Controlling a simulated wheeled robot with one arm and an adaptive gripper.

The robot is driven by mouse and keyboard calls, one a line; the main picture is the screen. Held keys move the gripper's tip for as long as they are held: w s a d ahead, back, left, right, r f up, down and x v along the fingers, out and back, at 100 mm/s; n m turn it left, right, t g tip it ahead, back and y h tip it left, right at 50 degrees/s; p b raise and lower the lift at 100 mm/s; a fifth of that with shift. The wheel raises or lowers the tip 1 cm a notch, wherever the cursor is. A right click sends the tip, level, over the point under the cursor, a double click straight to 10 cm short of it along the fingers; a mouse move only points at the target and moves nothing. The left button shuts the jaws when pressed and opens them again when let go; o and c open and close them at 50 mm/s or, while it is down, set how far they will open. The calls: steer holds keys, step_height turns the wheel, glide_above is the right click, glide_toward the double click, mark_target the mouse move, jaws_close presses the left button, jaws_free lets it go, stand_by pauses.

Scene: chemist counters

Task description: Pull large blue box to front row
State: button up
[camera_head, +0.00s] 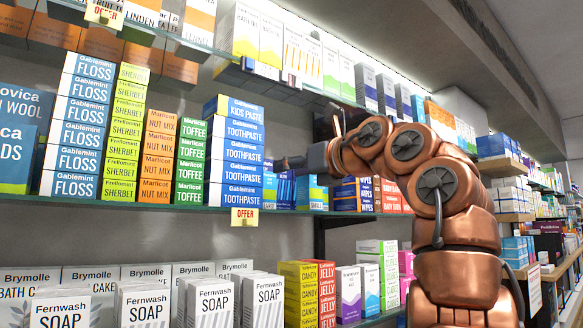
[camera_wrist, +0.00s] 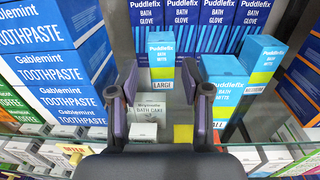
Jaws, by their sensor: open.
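The large blue box (camera_wrist: 162,52), a blue and yellow Puddlefix bath mitt box with a LARGE label, stands upright on the glass shelf in the wrist view. It is set back close to the dark blue bath glove boxes. My gripper (camera_wrist: 158,78) is open and faces it, one finger to each side in the picture. I cannot tell whether the fingertips reach beside it. A similar box (camera_wrist: 222,85), its label partly hidden by my right finger, stands nearer the front on the right. In the head view my gripper (camera_head: 291,162) points into the shelf beside the toothpaste stack.
A toothpaste stack (camera_wrist: 55,65) stands close on the left. Another bath mitt box (camera_wrist: 260,65) stands at the right, before a shelf divider. Bath glove boxes (camera_wrist: 215,28) line the back. The glass edge (camera_wrist: 285,143) runs along the front, with soap boxes on the shelf below.

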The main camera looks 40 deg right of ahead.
mark_target(269, 174)
steer(key=w+p, duration=0.2)
steer(key=w, duration=0.5)
steer(key=shift+w+d+f, duration=0.1)
steer(key=shift+w+d, duration=0.05)
steer(key=shift+c, duration=0.3)
steer(key=c, duration=0.8)
steer(key=shift+o, duration=0.2)
steer(key=shift+s, duration=0.2)
